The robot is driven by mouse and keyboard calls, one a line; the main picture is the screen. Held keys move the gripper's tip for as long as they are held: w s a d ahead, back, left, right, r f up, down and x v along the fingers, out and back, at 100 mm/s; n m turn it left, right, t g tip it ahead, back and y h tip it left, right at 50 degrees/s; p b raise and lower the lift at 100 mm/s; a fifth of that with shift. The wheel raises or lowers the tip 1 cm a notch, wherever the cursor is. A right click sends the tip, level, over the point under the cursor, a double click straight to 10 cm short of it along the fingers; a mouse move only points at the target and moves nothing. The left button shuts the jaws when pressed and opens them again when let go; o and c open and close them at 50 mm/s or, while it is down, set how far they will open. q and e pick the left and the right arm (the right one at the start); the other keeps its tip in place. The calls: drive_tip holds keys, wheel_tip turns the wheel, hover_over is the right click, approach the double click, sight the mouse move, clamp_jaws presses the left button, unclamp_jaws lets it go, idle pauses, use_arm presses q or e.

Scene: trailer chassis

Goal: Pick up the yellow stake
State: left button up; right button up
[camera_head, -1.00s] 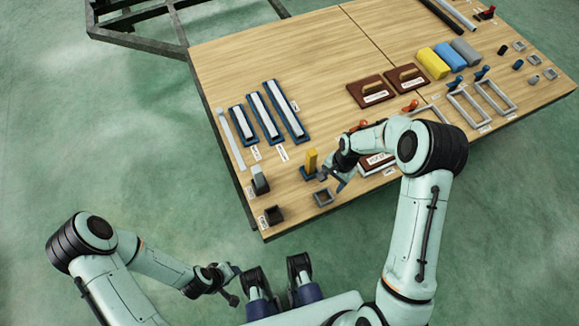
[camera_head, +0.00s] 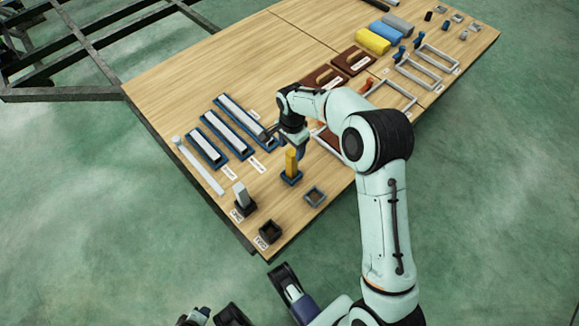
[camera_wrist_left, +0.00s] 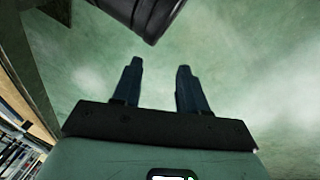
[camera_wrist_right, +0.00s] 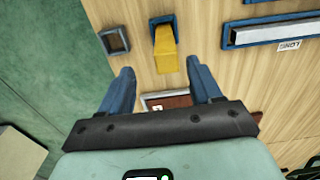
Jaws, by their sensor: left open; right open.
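The yellow stake (camera_head: 291,162) stands upright in a small blue square holder (camera_head: 291,179) near the front edge of the wooden table. In the right wrist view the stake (camera_wrist_right: 166,48) shows ahead of the fingers, a little above the gap between them. My right gripper (camera_head: 288,150) is above and close beside the stake in the head view; its fingers (camera_wrist_right: 160,85) are open and empty. My left gripper (camera_wrist_left: 158,80) is open and empty, pointing at the green floor, away from the table.
An empty grey square holder (camera_head: 314,196) and a dark holder (camera_head: 270,231) are near the stake. A grey block (camera_head: 242,196) stands to the left. Blue trays (camera_head: 207,147) lie behind. The table's back left is bare.

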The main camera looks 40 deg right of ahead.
sight(292, 152)
wheel_tip(292, 152, down, 3)
drive_tip(key=shift+r, duration=0.15)
drive_tip(key=f, duration=0.1)
drive_tip(key=f+b, duration=0.1)
drive_tip(key=f, duration=0.1)
drive_tip(key=w+f+b, duration=0.1)
drive_tip(key=f, duration=0.1)
drive_tip(key=shift+d+f, duration=0.15)
drive_tip(key=shift+d, duration=0.2)
use_arm(q)
drive_tip(key=shift+g, duration=0.6)
drive_tip(key=s+f, duration=0.2)
drive_tip(key=a+f, duration=0.1)
drive_tip(key=f, duration=0.1)
drive_tip(key=shift+s+f, duration=0.1)
drive_tip(key=shift+s, duration=0.3)
use_arm(e)
clamp_jaws()
